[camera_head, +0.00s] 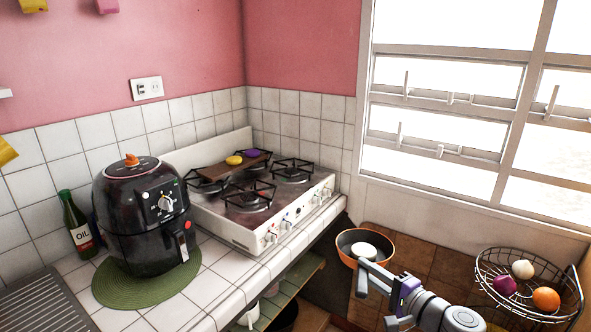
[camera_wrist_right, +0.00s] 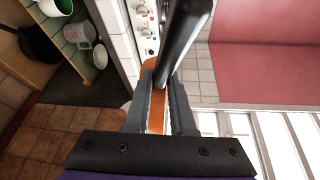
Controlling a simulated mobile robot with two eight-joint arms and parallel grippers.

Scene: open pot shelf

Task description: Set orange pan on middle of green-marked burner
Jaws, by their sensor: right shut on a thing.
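The orange pan (camera_head: 344,238), dark inside with an orange rim, is in the air beyond the counter's right end. A white round thing (camera_head: 363,250) shows inside its outline. My right gripper (camera_head: 374,279) is at the pan's near side. In the right wrist view its fingers (camera_wrist_right: 157,108) are shut on an orange part of the pan, with a dark bar (camera_wrist_right: 185,45) extending beyond. The white stove (camera_head: 245,222) stands left of the pan. Its burners include a front one (camera_head: 251,198) and a right one (camera_head: 293,171). I cannot make out a green mark. My left gripper is not in view.
A wooden board (camera_head: 212,172) with yellow and purple items lies over the rear burners. A black air fryer (camera_head: 130,220) on a green mat (camera_head: 115,291) and an oil bottle (camera_head: 76,225) stand left of the stove. A wire fruit basket (camera_head: 481,277) is at right.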

